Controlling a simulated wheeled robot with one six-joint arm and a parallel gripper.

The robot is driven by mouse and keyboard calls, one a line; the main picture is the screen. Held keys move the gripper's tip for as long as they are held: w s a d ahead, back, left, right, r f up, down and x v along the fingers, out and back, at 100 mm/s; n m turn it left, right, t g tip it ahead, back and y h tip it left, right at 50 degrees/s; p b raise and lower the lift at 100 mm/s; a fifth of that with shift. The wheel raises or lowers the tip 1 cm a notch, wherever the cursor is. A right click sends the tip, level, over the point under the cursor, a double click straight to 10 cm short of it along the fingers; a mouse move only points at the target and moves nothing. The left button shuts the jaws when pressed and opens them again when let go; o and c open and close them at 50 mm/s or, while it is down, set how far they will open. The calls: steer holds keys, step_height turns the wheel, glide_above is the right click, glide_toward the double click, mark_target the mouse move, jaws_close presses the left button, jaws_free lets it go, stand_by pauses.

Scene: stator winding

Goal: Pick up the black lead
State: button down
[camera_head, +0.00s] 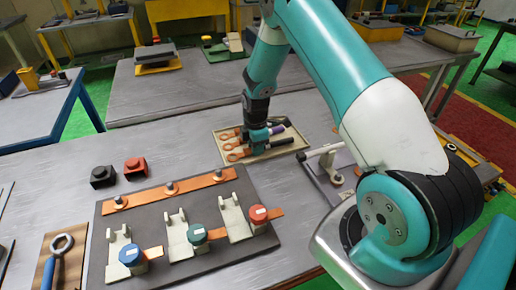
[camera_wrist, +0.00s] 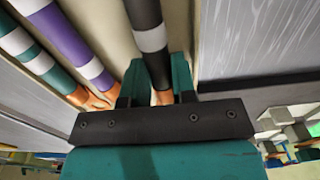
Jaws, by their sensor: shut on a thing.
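The black lead (camera_wrist: 147,25) has a white band and a bare copper end, and runs up the middle of the wrist view. My gripper (camera_wrist: 157,80) is shut on it near the copper end, with one teal finger on each side. In the head view my gripper (camera_head: 257,132) is low over the beige tray (camera_head: 286,148) and hides part of the leads. A purple lead (camera_wrist: 62,38) and a green lead (camera_wrist: 35,60) lie to the left of the black one in the wrist view. I cannot tell whether the black lead still touches the tray.
A dark board (camera_head: 97,262) with terminal blocks and a copper bar lies in front. A fixture (camera_head: 327,163) stands right of the tray. The table behind the tray is largely clear.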

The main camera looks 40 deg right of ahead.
step_height(320, 180, up, 19)
steer(key=b, duration=0.3)
steer(key=shift+r, duration=0.2)
stand_by(0.6)
